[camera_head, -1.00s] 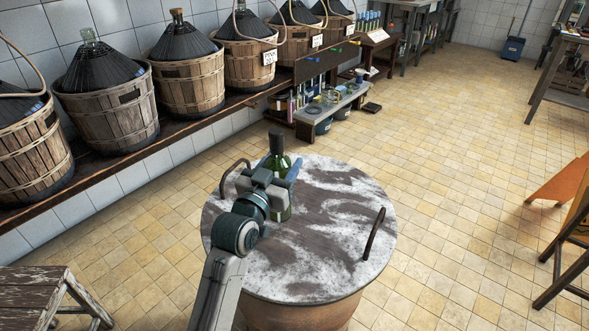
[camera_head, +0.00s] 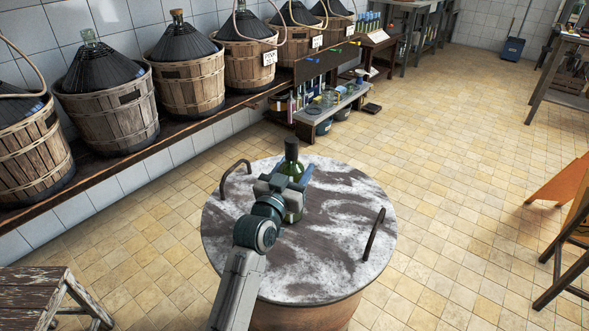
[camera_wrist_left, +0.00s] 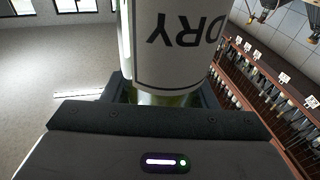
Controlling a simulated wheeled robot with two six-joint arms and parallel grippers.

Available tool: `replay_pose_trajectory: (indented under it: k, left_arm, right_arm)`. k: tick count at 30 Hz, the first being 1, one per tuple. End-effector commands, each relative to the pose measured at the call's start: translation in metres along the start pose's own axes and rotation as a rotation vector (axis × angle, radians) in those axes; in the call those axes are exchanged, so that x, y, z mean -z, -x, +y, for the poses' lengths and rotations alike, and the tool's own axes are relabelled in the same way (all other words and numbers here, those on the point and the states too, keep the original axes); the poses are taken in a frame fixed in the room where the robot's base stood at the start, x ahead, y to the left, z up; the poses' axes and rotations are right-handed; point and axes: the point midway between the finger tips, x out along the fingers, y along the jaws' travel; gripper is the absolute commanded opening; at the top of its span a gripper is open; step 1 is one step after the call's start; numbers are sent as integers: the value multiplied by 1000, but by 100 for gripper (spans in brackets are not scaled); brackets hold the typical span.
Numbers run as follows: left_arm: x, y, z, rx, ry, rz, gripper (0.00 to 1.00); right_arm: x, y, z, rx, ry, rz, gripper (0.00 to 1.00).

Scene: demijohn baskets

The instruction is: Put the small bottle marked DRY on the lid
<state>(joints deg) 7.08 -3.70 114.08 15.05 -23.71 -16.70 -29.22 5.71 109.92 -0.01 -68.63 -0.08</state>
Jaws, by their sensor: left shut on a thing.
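My left gripper (camera_head: 284,190) is shut on a small green bottle (camera_head: 292,169) with a dark top. In the left wrist view the bottle's white label (camera_wrist_left: 178,50) reads DRY, upside down, close in front of the gripper. The lid is grey-brown with white patches and has two dark handles, one at the left and one at the right. My right gripper is not in view.
The lid sits on a round brown vessel (camera_head: 305,316). Demijohns in wooden baskets (camera_head: 190,85) line a shelf along the left wall. A wooden stool (camera_head: 40,290) stands at the lower left, and a low bench (camera_head: 333,107) with small items stands behind.

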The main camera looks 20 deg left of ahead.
Motion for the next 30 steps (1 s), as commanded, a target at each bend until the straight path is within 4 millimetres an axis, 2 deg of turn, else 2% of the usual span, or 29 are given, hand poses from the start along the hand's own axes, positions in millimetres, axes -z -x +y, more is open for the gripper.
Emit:
replay_pose_trajectory:
  k: [2,3,6,18,23,30]
  left_arm:
    - [0,0,0,0,0,4,6]
    - [-2,0,0,0,0,0,55]
    - [-2,0,0,0,0,0,74]
    - [0,3,0,0,0,-1,74]
    - [-1,30,0,0,0,-1,74]
    - [-2,82,0,0,0,-2,74]
  right_arm:
    - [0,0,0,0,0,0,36]
    - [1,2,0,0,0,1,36]
    - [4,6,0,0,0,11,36]
    - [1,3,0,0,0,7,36]
    - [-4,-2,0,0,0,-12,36]
    - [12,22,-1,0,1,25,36]
